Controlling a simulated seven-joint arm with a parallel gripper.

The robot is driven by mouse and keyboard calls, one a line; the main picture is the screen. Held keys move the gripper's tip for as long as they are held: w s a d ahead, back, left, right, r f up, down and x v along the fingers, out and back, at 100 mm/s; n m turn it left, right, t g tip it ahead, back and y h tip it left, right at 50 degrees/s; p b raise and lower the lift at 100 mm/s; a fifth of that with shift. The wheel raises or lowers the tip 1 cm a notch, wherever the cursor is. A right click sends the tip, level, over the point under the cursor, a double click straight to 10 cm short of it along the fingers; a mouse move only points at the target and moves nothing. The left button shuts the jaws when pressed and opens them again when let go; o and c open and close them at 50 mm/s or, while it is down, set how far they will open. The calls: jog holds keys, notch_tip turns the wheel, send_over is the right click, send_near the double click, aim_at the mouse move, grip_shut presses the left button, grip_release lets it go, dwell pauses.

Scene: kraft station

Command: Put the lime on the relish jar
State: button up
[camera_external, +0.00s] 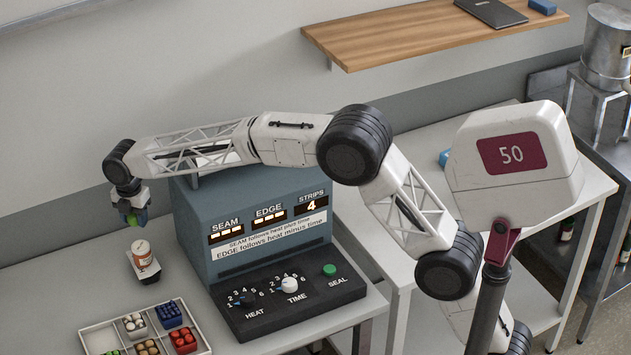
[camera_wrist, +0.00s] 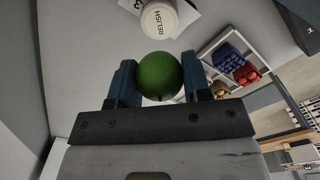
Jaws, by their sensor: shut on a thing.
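My gripper (camera_external: 131,211) is shut on the green lime (camera_external: 137,217) and holds it in the air, above and slightly left of the relish jar (camera_external: 140,251). The jar has a white lid and an orange-brown label, and stands upright on a small pale base on the table. In the wrist view the lime (camera_wrist: 160,76) sits between the two blue fingers. The jar's white lid marked RELISH (camera_wrist: 160,20) shows just beyond the lime, partly cut by the top edge. A gap shows between lime and lid in the outside view.
A divided tray (camera_external: 97,333) with blue, red, white and brown items stands in front of the jar. The blue-grey sealing machine (camera_external: 240,225) with dials stands right of the jar. The table left of the jar is clear. A wooden shelf (camera_external: 430,32) hangs on the wall behind.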

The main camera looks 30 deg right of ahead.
aim_at(140, 246)
jog(key=shift+f, duration=1.9)
jog(key=shift+f, duration=1.85)
jog(key=shift+f, duration=0.1)
jog(key=o, duration=0.9)
notch_tip(140, 246, up, 12)
jog(key=shift+r, duration=0.1)
